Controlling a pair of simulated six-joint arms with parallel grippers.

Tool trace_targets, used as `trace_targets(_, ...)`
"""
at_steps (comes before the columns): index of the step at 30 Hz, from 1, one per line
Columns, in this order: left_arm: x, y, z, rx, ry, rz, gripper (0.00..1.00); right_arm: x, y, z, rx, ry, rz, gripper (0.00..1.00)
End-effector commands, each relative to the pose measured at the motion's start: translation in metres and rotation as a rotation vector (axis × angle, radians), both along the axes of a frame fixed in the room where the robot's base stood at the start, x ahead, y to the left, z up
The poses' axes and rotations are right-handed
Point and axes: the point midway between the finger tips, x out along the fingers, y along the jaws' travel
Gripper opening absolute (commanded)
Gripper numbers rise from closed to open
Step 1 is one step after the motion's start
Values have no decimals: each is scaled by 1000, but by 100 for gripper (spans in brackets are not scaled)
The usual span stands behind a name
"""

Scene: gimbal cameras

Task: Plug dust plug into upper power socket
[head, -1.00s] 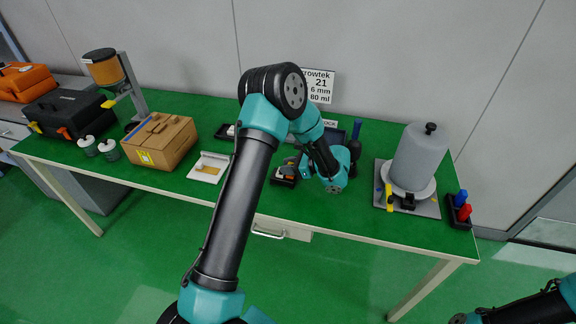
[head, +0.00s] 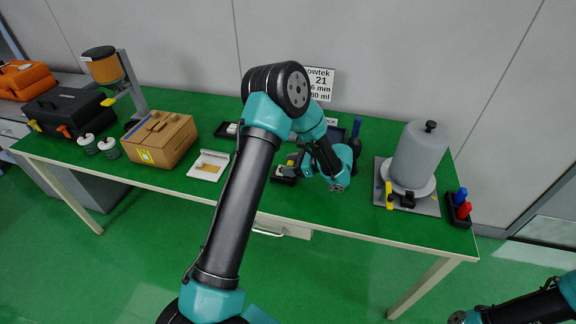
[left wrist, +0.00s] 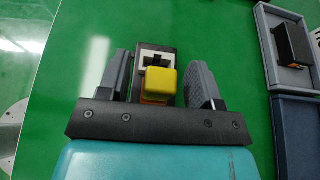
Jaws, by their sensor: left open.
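My left gripper (left wrist: 158,84) is open, with one grey finger on each side of a small yellow block (left wrist: 162,84). The block may be the dust plug. It stands at the near end of a narrow black holder (left wrist: 143,53) that has a white face with dark slots, possibly a socket. Gaps show between the fingers and the block. In the head view, the left gripper (head: 297,164) is low over the same small black holder (head: 283,177), near the table's front edge. I cannot tell which part is the upper power socket. My right gripper is out of view.
The green table (head: 340,210) is clear to the right of the left gripper. A grey cylinder (head: 420,155) stands on a plate at the right, beside a holder with blue and red pieces (head: 461,207). A cardboard box (head: 160,140) and a white tray (head: 208,167) are at the left.

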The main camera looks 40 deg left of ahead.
Motion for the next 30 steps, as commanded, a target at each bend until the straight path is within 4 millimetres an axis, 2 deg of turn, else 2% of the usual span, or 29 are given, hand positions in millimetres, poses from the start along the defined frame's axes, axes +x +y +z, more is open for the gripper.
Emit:
trace_targets(5,9,-23,10,-1,-3,-3,59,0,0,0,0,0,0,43)
trace_targets(21,40,-113,49,0,-3,-3,59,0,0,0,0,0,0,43)
trace_targets(25,46,-131,57,1,-2,-2,59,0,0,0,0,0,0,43)
trace_targets(30,50,-143,62,-1,-1,-2,59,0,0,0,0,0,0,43)
